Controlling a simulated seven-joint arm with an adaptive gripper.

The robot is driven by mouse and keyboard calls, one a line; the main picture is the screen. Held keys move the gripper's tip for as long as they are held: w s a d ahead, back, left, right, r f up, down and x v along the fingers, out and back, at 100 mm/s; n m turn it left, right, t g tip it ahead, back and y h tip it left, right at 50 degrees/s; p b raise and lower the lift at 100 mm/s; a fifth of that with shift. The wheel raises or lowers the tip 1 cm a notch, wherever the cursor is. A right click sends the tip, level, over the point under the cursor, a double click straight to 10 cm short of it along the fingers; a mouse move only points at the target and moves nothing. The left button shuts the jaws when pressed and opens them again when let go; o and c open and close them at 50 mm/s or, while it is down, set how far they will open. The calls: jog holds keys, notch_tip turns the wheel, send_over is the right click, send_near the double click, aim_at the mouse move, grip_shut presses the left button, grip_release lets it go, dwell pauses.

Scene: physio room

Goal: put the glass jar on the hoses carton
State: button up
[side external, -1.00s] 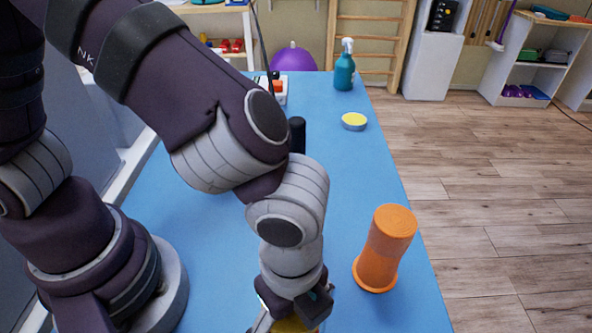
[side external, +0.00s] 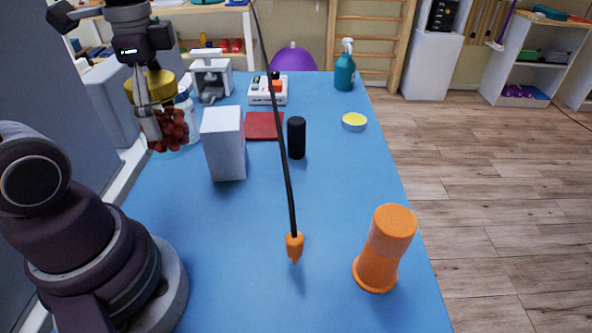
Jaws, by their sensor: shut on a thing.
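The glass jar (side external: 172,132) has a yellow lid and dark red round pieces inside. It is at the upper left, held upright or nearly so. My gripper (side external: 150,128) is shut on it, with a finger across its near side. The jar appears to be raised, left of a plain white box (side external: 225,145) standing on the blue table. No label shows on this box, so I cannot tell whether it is the hoses carton. A white bottle-like thing (side external: 184,104) is partly hidden behind the jar.
A black cable with an orange tip (side external: 294,246) hangs over the blue table (side external: 235,255). A black cylinder (side external: 297,138), red flat item (side external: 262,125), white device (side external: 267,91), yellow-topped dish (side external: 354,121), teal spray bottle (side external: 345,68) and orange roller (side external: 386,247) stand around.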

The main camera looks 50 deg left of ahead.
jog(key=shift+s+a+r+n, duration=0.15)
jog(key=shift+s+a+n, duration=0.5)
jog(key=shift+a, duration=0.15)
send_over(221, 118)
jog(key=shift+s+d+f, duration=0.1)
jog(key=shift+s+f, duration=0.05)
jog(key=shift+f, duration=2.35)
jog(key=o, duration=1.2)
jog(key=shift+f, duration=0.15)
